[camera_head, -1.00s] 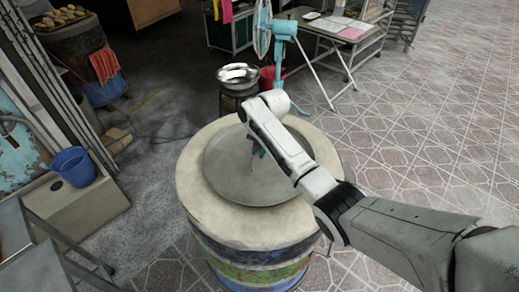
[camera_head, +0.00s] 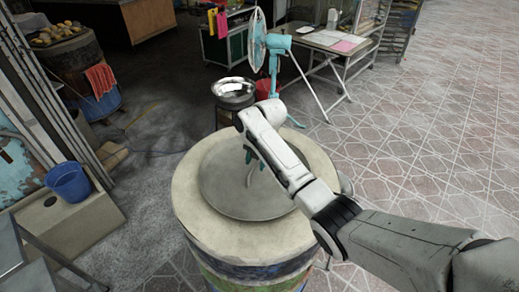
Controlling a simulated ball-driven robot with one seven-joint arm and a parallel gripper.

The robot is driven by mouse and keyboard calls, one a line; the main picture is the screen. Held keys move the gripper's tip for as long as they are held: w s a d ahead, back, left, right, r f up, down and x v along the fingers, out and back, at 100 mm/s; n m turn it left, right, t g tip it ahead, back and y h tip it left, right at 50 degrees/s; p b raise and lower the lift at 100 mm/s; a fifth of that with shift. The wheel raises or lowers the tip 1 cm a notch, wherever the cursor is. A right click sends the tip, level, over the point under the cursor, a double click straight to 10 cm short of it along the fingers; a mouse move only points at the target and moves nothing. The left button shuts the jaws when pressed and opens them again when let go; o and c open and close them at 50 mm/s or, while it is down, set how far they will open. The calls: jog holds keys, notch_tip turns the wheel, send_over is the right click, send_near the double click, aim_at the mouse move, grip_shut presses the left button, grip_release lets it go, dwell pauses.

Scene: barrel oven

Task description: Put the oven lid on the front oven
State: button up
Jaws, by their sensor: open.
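The oven lid (camera_head: 228,196), a flat grey round plate with a thin curved handle (camera_head: 251,177), lies flat on top of the front oven (camera_head: 190,205). The oven is a barrel with a wide pale rim and coloured bands on its side. The rim shows around the lid at the left and front; my arm covers part of the right side. My gripper (camera_head: 249,157), with teal fingers, points down at the lid's handle and is open. My arm hides part of the fingers, so I cannot tell whether they touch the handle.
A metal bowl (camera_head: 234,92) on a stand and a teal fan (camera_head: 273,60) stand behind the oven. A desk (camera_head: 330,42) is further back. A blue bucket (camera_head: 68,182) sits at the left; another barrel (camera_head: 75,75) stands back left. Tiled floor at right is clear.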

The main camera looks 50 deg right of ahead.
aim_at(262, 175)
notch_tip(262, 175, up, 10)
jog(key=s+b, duration=0.1)
jog(key=s, duration=0.1)
jog(key=shift+d, duration=0.35)
